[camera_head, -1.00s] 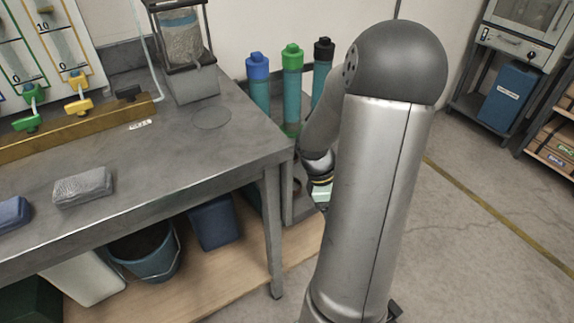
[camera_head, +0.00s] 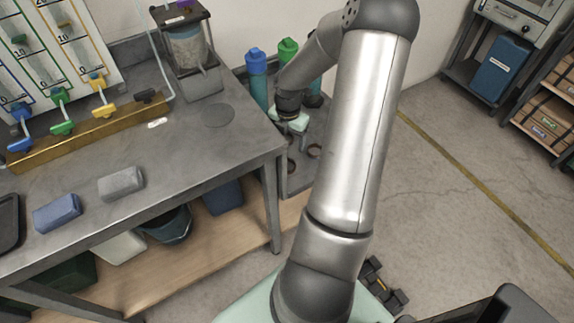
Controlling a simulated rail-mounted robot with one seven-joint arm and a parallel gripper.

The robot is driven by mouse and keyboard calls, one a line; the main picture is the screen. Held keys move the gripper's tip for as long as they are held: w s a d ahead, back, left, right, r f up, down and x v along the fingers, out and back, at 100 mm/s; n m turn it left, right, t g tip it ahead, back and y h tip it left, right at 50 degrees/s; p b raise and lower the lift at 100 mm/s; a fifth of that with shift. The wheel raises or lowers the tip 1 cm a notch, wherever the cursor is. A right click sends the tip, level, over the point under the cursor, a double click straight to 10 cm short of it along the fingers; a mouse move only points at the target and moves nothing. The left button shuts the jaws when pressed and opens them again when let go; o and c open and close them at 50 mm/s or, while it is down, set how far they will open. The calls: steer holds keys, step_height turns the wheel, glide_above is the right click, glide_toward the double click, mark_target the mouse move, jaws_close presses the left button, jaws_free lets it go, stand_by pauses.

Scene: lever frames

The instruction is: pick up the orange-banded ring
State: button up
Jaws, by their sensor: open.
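My gripper (camera_head: 291,132) is open, above and slightly behind these rings, at the end of my arm. Its fingers are small and dark here, and I see nothing held between them. My arm hides part of the surface to the right.
Blue-capped (camera_head: 257,75) and green-capped (camera_head: 288,50) cylinders stand close behind my gripper. Open floor (camera_head: 450,190) lies right.

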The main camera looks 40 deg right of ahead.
step_height(320, 180, down, 12)
steer(key=shift+f+b, duration=0.1)
steer(key=shift+b, duration=0.2)
steer(key=c, duration=1.1)
